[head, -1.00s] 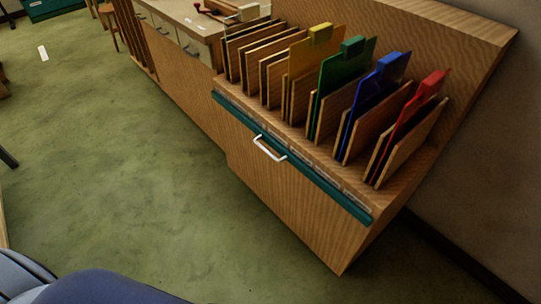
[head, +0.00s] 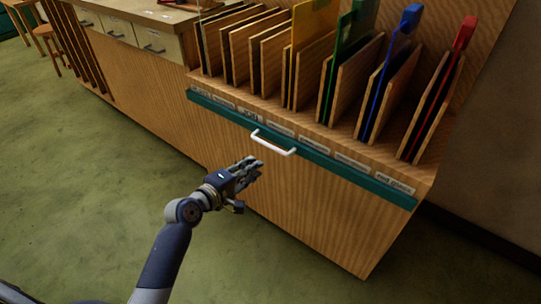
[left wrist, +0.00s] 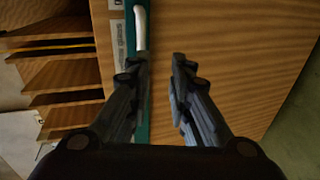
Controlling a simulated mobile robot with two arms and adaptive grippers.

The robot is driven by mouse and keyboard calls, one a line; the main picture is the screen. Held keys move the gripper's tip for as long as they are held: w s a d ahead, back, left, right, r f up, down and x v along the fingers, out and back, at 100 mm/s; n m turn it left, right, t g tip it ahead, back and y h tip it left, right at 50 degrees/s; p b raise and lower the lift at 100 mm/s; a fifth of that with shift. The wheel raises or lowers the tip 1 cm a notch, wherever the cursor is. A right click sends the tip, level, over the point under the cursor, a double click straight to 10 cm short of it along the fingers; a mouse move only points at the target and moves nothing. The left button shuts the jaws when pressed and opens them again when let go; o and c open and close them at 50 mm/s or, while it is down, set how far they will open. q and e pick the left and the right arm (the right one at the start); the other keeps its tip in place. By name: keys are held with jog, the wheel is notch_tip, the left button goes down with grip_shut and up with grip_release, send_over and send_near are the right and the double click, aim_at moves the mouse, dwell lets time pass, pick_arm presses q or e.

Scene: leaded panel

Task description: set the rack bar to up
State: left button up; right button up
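The rack bar (head: 350,172) is a long teal strip along the front edge of the wooden rack, at the foot of the upright panels. Its white handle (head: 273,143) sticks out near the middle. In the left wrist view, the bar (left wrist: 130,35) and handle (left wrist: 140,27) show at the upper middle, beyond and slightly left of the fingers. My left gripper (head: 256,167) is just below and left of the handle in the head view, apart from it. Its fingers are spread and empty in the left wrist view (left wrist: 163,65). My right gripper is not in view.
Wooden panels and yellow, green, blue and red tabbed dividers (head: 402,60) stand in the rack above the bar. The cabinet front (head: 330,220) below the bar is flat and clear. A drawer counter (head: 150,38) adjoins at the left. The green floor (head: 80,170) is open.

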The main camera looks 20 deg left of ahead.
aim_at(273, 146)
pick_arm(q)
jog(key=shift+h, duration=0.3)
jog(key=w+d+b, duration=0.1)
jog(key=w, duration=0.2)
jog(key=w+d+b, duration=0.1)
jog(key=w, duration=0.2)
jog(key=w+d, duration=0.1)
jog(key=w, duration=0.2)
jog(key=shift+w+d+b, duration=0.3)
jog(key=shift+w+b, duration=0.05)
jog(key=shift+b, duration=0.05)
jog(key=shift+w+d, duration=0.15)
jog(key=shift+w, duration=0.1)
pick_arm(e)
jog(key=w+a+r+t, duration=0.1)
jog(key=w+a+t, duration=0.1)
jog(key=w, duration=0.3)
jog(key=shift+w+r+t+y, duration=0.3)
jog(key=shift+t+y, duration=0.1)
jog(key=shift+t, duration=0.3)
pick_arm(q)
grip_shut()
